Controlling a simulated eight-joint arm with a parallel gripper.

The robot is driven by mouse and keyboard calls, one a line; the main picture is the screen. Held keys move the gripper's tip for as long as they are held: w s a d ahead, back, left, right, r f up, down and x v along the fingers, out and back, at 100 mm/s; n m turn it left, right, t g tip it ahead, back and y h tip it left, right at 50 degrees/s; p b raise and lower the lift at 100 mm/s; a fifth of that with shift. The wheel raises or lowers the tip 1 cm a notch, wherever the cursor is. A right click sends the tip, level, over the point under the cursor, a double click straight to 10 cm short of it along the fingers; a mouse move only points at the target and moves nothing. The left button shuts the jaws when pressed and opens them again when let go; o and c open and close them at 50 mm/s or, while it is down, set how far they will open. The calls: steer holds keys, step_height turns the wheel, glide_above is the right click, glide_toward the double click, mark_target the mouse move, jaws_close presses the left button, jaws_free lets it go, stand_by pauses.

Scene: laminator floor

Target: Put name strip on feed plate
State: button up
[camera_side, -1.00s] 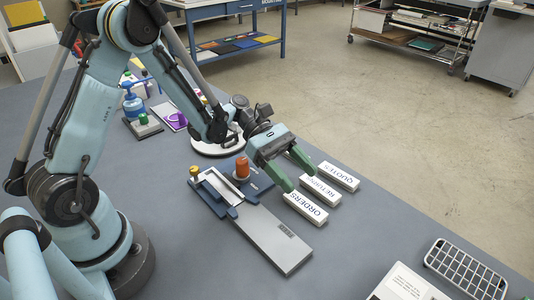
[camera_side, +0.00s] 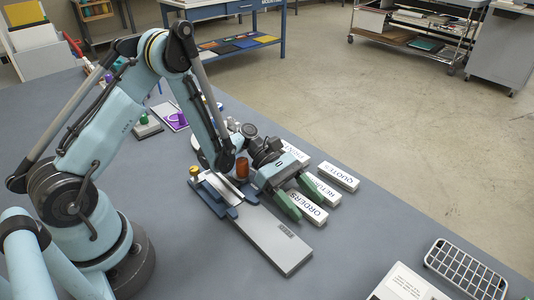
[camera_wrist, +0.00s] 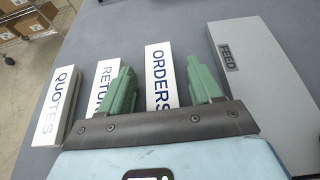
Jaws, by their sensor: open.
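The white name strips lie side by side on the grey table: ORDERS (camera_side: 312,212), RETURN (camera_side: 334,197) with its word partly covered, and QUOTES (camera_side: 338,177). My gripper (camera_side: 308,206) is open and low at ORDERS. In the wrist view, ORDERS (camera_wrist: 159,62) shows between the green fingers of my gripper (camera_wrist: 160,68). The left finger covers part of RETURN (camera_wrist: 97,90); the right finger stands between ORDERS and the feed plate (camera_wrist: 258,75), a flat grey plate labelled FEED. The feed plate (camera_side: 268,240) lies left of the strips in the side view, with no strip on it.
Another pale strip (camera_side: 297,153) is partly hidden behind my gripper. A wire rack (camera_side: 465,268) and a printed sheet (camera_side: 405,285) lie at front right. The table in front of the strips is clear.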

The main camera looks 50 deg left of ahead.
steer(key=c, duration=1.1)
steer(key=shift+r, duration=0.15)
steer(key=shift+c, duration=0.2)
steer(key=shift+r, duration=0.5)
steer(key=r, duration=0.2)
steer(key=s+r, duration=0.1)
steer(key=shift+d+r, duration=0.3)
steer(key=shift+d, duration=0.1)
steer(key=s+d+r, duration=0.5)
steer(key=s+d, duration=0.1)
steer(key=s, duration=0.1)
step_height(320, 180, up, 10)
steer(key=r+n+t+y, duration=0.1)
steer(key=n+t+y, duration=0.2)
steer(key=n+t, duration=0.5)
glide_above(302, 206)
steer(key=w+a, duration=0.2)
steer(key=a, duration=0.1)
steer(key=a+r+n+t+y, duration=0.4)
steer(key=a+r+n+y, duration=0.2)
steer(key=a+r, duration=0.3)
steer(key=shift+a+r, duration=0.15)
steer(key=shift+a, duration=0.8)
